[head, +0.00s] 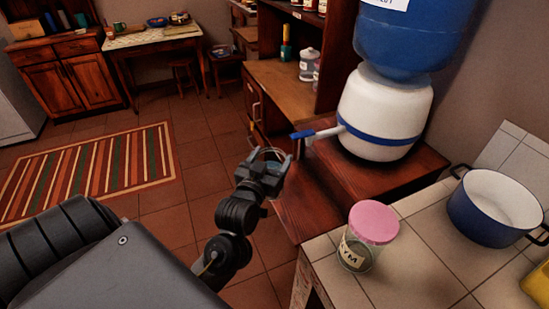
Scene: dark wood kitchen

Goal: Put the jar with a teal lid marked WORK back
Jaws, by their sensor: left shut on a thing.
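My left gripper (266,170) is in the middle of the view, over the floor in front of the wooden cabinet. It is shut on a small, pale, see-through thing (268,152). Only a curved edge of that thing shows above the fingers, so I cannot tell whether it is the WORK jar. No teal lid marked WORK can be made out. A clear jar with a pink lid (373,222) stands on the tiled counter, and its label appears to read GYM. My right gripper is not in view.
A blue and white water dispenser (383,110) stands on the cabinet, its tap pointing left towards my gripper. Clear jars (308,65) stand on the shelf behind. A blue pot (495,205) is on the tiled counter (430,245). The floor by the striped rug (90,172) is free.

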